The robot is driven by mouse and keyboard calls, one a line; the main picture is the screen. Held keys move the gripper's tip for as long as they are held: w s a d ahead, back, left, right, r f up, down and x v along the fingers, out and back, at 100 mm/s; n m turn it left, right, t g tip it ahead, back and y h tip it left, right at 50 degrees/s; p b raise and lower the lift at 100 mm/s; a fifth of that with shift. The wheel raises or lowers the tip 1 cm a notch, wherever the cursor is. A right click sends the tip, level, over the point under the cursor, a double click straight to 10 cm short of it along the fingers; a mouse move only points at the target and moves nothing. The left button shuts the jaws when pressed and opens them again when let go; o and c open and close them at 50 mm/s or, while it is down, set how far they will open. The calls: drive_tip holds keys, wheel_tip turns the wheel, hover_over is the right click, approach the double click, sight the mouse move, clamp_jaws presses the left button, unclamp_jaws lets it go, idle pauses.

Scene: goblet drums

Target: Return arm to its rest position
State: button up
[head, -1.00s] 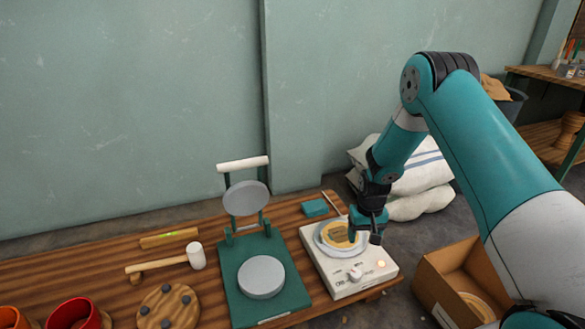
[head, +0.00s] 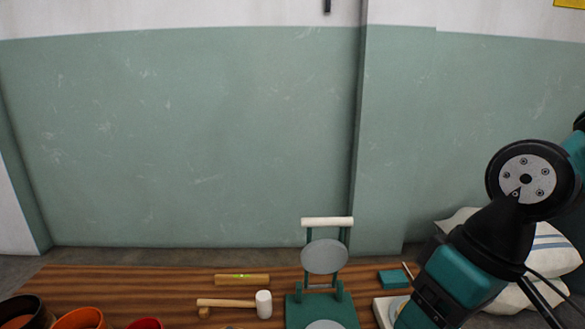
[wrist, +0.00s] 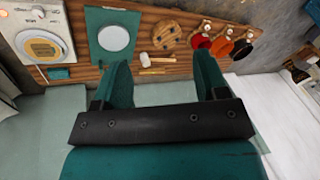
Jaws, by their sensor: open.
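My gripper (wrist: 160,75) shows in the wrist view with its two teal fingers apart and nothing between them. It is raised well clear of the wooden bench (head: 110,285). In the head view my arm stands at the right edge, and the fingertips are not visible there. The arm hides most of the white hot plate (head: 383,310).
A green press (head: 322,300) stands open on the bench. A white-headed mallet (head: 263,304), a level (head: 242,279), a teal block (head: 393,279) and several pots (head: 80,319) lie around it. White sacks (head: 550,250) are behind my arm. The space above the bench is free.

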drive_tip(key=s+r+n+p, duration=0.1)
drive_tip(key=s+r, duration=0.1)
drive_tip(key=s, duration=0.3)
wheel_tip(320, 180, up, 37)
drive_tip(key=p, duration=3.6)
drive_tip(key=shift+w+a+f+p, duration=0.15)
drive_tip(key=shift+w+a+p, duration=0.1)
drive_tip(key=shift+a+p, duration=0.1)
